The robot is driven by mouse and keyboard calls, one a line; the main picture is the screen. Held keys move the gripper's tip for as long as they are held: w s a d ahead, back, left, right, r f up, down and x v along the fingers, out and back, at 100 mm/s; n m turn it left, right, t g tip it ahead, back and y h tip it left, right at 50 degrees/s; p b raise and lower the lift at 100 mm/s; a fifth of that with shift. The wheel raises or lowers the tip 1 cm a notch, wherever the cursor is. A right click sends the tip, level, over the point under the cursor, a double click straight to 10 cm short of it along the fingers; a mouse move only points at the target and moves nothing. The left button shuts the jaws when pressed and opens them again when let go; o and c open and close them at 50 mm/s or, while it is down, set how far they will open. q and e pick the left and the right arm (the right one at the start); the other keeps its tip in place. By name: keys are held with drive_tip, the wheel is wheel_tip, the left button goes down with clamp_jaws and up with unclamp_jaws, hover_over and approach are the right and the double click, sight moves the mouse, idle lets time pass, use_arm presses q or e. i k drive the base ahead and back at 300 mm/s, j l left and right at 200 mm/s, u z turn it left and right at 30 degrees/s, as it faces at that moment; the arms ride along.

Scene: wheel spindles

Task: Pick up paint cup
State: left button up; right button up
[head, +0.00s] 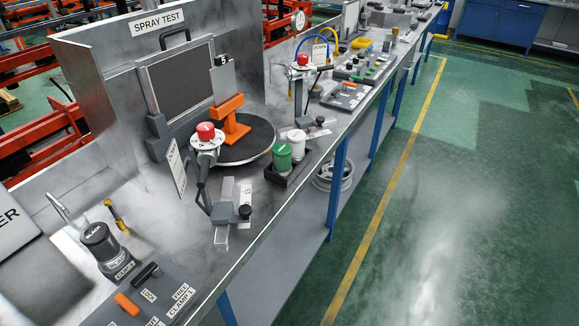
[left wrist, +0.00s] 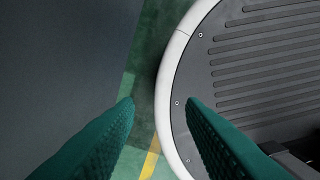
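A green paint cup (head: 282,157) and a white paint cup (head: 297,143) stand upright in a dark holder (head: 290,177) near the bench's front edge. A black cup labelled BLACK (head: 101,242) stands at the lower left on a base behind a lever panel. No gripper shows in the head view. In the left wrist view my left gripper (left wrist: 159,103) has its two green fingers apart with nothing between them. It points down over the floor, away from the cups. My right gripper is in neither view.
A round turntable (head: 258,143) with an orange stand (head: 230,119) and a red-topped device (head: 206,139) are left of the cups. A clamp fixture (head: 228,212) is in front. A panel (head: 155,294) with levers is at lower left. The green floor (head: 460,220) at right is clear.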

sight(281, 153)
drive_tip(key=i+l+u, duration=0.15)
drive_tip(key=u, duration=0.3)
drive_tip(key=i+l+u, duration=0.1)
drive_tip(key=u, duration=0.4)
drive_tip(key=l+u, duration=0.25)
drive_tip(key=u, duration=0.2)
drive_tip(key=i+l, duration=0.05)
